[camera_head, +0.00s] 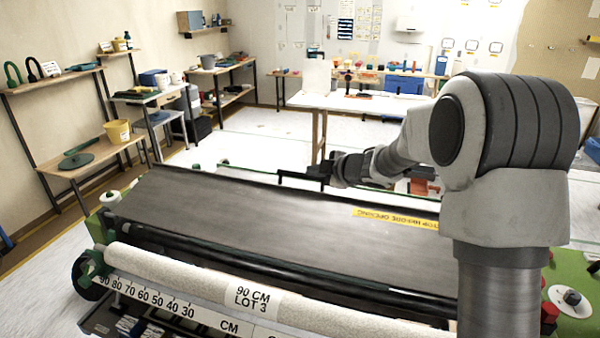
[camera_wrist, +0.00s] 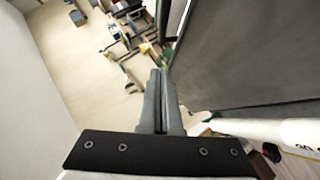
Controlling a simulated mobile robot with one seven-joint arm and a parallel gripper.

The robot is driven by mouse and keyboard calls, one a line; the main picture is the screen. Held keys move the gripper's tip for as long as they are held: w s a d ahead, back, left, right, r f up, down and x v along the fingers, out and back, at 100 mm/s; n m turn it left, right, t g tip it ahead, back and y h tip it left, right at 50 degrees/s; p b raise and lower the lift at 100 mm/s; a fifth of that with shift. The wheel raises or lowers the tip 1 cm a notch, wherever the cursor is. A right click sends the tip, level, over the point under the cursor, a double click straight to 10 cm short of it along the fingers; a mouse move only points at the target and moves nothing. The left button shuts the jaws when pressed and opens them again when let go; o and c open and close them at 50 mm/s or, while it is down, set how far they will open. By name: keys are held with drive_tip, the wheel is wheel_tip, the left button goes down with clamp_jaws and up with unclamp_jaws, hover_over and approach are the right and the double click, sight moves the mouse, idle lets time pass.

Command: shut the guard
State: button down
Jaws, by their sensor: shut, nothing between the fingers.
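The guard appears to be the wide dark grey panel (camera_head: 250,210) on top of the paster, with a yellow label (camera_head: 385,217) near its far right edge whose text reads upside down. How far it is tilted is hard to tell. My gripper (camera_head: 283,175) is at the panel's far edge, pointing left, with its fingers shut and empty. In the wrist view the shut fingers (camera_wrist: 160,76) are beside the edge of the dark panel (camera_wrist: 250,60), which fills the right side. I cannot tell whether they touch it.
A white paper roll (camera_head: 180,275) and a centimetre scale (camera_head: 150,296) run along the paster's near side. A white table (camera_head: 350,103) stands behind. Wall shelves with a yellow bucket (camera_head: 117,131) are at the left. Pale floor is clear between them.

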sight(293, 173)
drive_tip(key=x, duration=0.3)
drive_tip(key=d+x, duration=0.1)
drive_tip(key=x, duration=0.3)
drive_tip(key=d+f+x, duration=0.1)
drive_tip(key=x, duration=0.3)
drive_tip(key=shift+w, duration=0.5)
drive_tip(key=shift+w+f, duration=0.35)
drive_tip(key=shift+f, duration=0.1)
wheel_tip(293, 173, down, 6)
drive_tip(key=w, duration=0.2)
drive_tip(key=shift+d+b, duration=0.35)
drive_tip(key=shift+d, duration=0.1)
drive_tip(key=shift+w, duration=0.1)
